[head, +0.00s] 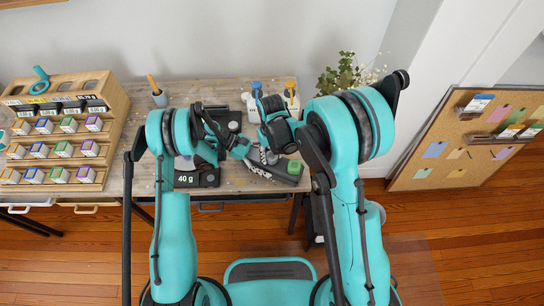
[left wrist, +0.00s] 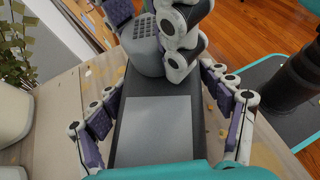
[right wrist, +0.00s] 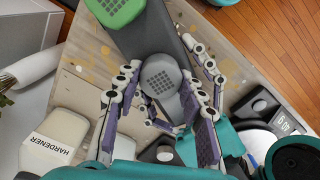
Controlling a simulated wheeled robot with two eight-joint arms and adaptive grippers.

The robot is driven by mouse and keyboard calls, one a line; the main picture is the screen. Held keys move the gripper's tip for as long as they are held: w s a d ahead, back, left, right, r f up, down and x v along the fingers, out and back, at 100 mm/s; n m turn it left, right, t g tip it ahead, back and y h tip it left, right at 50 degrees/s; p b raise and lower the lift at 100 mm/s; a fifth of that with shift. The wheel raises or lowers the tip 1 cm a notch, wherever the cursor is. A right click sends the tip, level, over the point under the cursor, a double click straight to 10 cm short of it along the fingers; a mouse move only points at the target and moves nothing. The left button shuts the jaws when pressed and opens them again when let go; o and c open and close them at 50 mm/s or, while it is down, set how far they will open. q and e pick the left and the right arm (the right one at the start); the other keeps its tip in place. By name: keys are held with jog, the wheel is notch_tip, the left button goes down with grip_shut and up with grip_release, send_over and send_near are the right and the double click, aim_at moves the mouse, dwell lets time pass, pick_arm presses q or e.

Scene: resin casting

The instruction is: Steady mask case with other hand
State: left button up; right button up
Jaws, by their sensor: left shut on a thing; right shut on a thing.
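The mask case (left wrist: 155,130) is a long dark grey box with a lighter panel on top, lying on the worktable. It also shows in the head view (head: 262,171), partly hidden by my arms. My left gripper (left wrist: 168,112) is shut on the case, one finger along each side. A round grey dotted cartridge (right wrist: 160,74) is at the case's near end in the right wrist view. My right gripper (right wrist: 163,88) is shut on this cartridge, its fingers either side. A green dotted cartridge (right wrist: 116,8) is at the other end. The contact points are partly hidden.
A white hardener container (right wrist: 52,140) stands close to my right gripper. A plant (head: 340,75) stands behind, and a wooden rack (head: 115,100) of small boxes is at far left.

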pick_arm(q)
jog(key=shift+s+f, duration=0.25)
jog(key=shift+f, duration=0.1)
pick_arm(e)
jog(key=o, duration=1)
jog(key=shift+w+f, duration=0.1)
jog(key=shift+w, duration=0.05)
jog(key=shift+s+d+r, duration=0.1)
jog(key=shift+r, duration=1.95)
jog(key=shift+s+r, duration=0.1)
jog(key=shift+r, duration=1.95)
